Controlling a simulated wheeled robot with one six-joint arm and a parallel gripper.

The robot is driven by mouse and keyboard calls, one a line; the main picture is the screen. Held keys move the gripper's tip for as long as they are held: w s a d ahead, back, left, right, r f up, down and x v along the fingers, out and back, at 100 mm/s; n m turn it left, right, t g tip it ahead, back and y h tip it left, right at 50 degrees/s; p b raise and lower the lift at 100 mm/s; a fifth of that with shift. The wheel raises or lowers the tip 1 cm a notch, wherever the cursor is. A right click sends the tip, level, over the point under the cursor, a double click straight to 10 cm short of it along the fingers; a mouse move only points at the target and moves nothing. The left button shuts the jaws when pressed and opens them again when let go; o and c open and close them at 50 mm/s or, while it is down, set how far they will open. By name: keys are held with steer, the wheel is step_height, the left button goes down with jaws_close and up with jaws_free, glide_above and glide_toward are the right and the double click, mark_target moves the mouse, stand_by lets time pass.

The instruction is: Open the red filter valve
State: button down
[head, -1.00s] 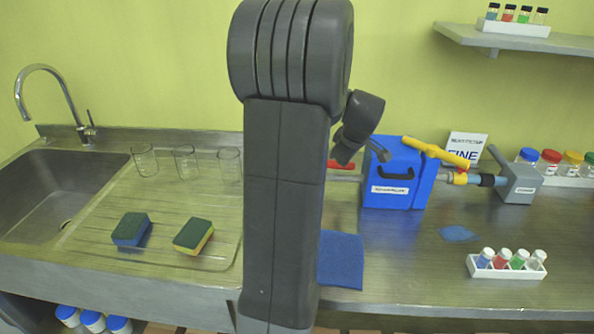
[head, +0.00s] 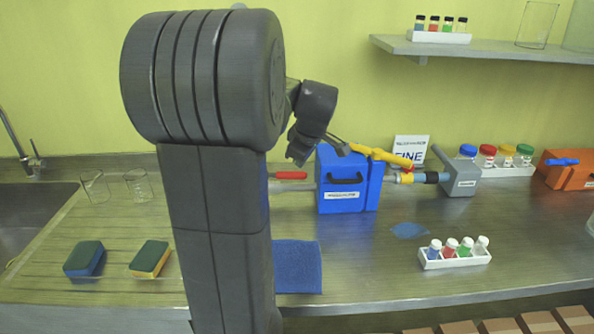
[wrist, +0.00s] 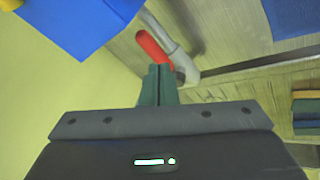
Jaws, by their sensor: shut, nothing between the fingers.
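The red valve handle (head: 290,175) lies along a grey pipe (head: 293,186) at the left side of the blue box (head: 342,196). In the wrist view the red handle (wrist: 154,49) shows just beyond the fingertips, with the grey valve body (wrist: 181,58) beside it. My gripper (wrist: 159,70) has its two dark green fingers together, with nothing between them. Its tips point at the handle's lower end; I cannot tell if they touch. In the head view my arm hides the pipe's left part, and the fingers are not clearly seen.
A yellow handle (head: 380,155) stands at the blue box's right, with a grey block (head: 460,180) beyond. A blue mat (head: 297,268) and a white vial rack (head: 455,259) lie on the counter. Sponges (head: 150,258) are left of my arm. A shelf (head: 480,47) hangs above right.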

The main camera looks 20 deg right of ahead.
steer(key=v, duration=0.2)
steer(key=d+v, duration=0.1)
steer(key=v, duration=0.2)
steer(key=shift+f, duration=0.15)
